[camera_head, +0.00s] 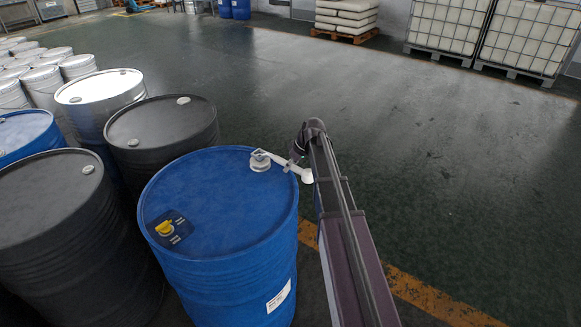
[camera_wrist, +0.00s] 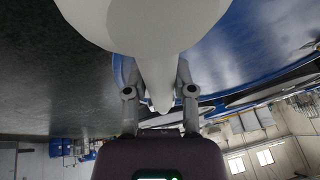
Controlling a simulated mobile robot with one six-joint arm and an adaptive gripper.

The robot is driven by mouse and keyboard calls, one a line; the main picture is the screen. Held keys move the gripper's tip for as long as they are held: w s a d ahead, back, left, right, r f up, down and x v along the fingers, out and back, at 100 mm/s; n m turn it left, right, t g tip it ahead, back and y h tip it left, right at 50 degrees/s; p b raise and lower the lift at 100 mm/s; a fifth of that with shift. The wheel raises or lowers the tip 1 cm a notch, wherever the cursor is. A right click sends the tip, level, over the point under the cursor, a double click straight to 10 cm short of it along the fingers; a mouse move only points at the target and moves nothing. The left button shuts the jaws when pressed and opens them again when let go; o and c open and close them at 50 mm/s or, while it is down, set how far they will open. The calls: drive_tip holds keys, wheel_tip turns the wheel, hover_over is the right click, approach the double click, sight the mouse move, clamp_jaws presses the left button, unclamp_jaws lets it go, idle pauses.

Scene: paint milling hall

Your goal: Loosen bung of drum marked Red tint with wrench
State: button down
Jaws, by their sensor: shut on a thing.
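A blue drum (camera_head: 215,205) stands in the front middle of the head view. A white label (camera_head: 278,297) is on its side, with text too small to read. A pale wrench (camera_head: 282,161) lies across the drum's far right rim, its head (camera_head: 260,160) at the bung there; the bung itself is mostly hidden. My gripper (camera_head: 299,150) is shut on the wrench handle just outside the rim. In the wrist view my gripper (camera_wrist: 160,95) has its fingers on both sides of the pale handle (camera_wrist: 155,70).
A black drum (camera_head: 160,130) stands close behind the blue one, and another black drum (camera_head: 50,200) is at left. A silver drum (camera_head: 100,88) and several pale pails (camera_head: 45,80) are further back. Open floor (camera_head: 430,170) lies right, with caged tanks (camera_head: 525,38) at the back wall.

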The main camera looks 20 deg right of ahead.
drive_tip(key=shift+f+b, duration=1.15)
idle(0.4)
drive_tip(key=shift+d, duration=0.1)
drive_tip(key=shift+w+d+n+g, duration=0.5)
drive_tip(key=shift+w+d+n, duration=0.95)
drive_tip(key=shift+d+n, duration=0.15)
drive_tip(key=shift+w+d+n+g+y, duration=0.15)
drive_tip(key=shift+w+d+n+g, duration=0.2)
drive_tip(key=shift+w+d+n, duration=0.45)
drive_tip(key=shift+w+d+n+g+y, duration=0.15)
drive_tip(key=shift+w+d+n+g, duration=0.3)
drive_tip(key=shift+w+n, duration=0.5)
drive_tip(key=shift+w, duration=0.1)
drive_tip(key=shift+w+d, duration=0.1)
drive_tip(key=shift+w, duration=0.05)
